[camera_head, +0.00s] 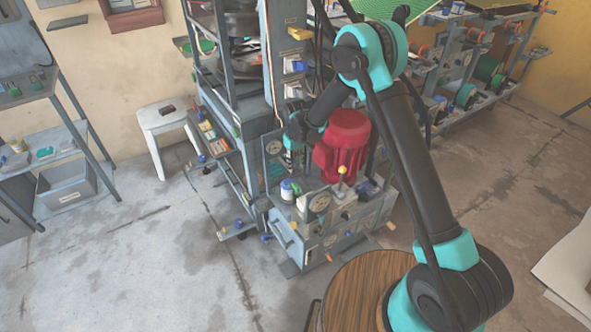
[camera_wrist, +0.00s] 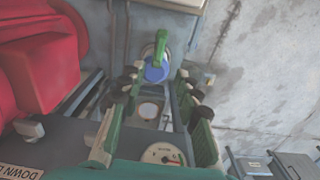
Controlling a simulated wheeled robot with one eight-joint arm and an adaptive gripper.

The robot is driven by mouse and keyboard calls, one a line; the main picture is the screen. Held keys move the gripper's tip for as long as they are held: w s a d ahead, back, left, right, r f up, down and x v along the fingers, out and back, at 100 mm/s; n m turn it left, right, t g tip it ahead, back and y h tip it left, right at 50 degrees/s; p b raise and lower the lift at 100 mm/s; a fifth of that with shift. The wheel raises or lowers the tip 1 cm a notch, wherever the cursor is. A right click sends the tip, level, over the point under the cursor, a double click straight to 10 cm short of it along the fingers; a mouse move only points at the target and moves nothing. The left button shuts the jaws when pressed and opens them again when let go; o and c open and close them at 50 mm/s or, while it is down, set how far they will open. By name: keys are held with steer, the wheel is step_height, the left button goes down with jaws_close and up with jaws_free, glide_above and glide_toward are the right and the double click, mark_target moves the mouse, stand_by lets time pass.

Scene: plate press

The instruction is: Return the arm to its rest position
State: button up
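My arm reaches up from the lower right of the head view, bends at the top, and comes down to the left over the press machine (camera_head: 330,240). My gripper (camera_head: 291,150) is beside the red motor (camera_head: 343,143), partly hidden by its own wrist. In the wrist view the two green fingers of my gripper (camera_wrist: 158,88) are spread apart. A blue round part with a green lever (camera_wrist: 155,68) shows between and beyond the fingertips. I cannot tell whether they touch it. Nothing is clearly held.
A dial gauge (camera_wrist: 163,154) lies below the fingers, and the red motor (camera_wrist: 40,65) is close on the left. Machine uprights (camera_head: 270,60) stand behind the gripper. A white stool (camera_head: 163,125) and a shelf (camera_head: 62,150) are at left. The floor (camera_head: 130,255) at lower left is mostly clear.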

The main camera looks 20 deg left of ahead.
stand_by(0.7)
steer(key=s+d+r+m+t, duration=0.1)
steer(key=d+r+m, duration=0.1)
steer(key=d+r, duration=0.55)
steer(key=s+d+r+m, duration=0.1)
steer(key=d+r, duration=0.3)
steer(key=d, duration=0.6)
steer(key=s+d+r+m+t, duration=0.1)
steer(key=d+r+m, duration=0.1)
steer(key=d+r, duration=0.45)
steer(key=s+d+m+t, duration=0.2)
steer(key=s+d+m, duration=0.2)
steer(key=s+d, duration=1.6)
steer(key=shift+d+m, duration=0.4)
steer(key=shift+d, duration=0.3)
steer(key=shift+r, duration=0.1)
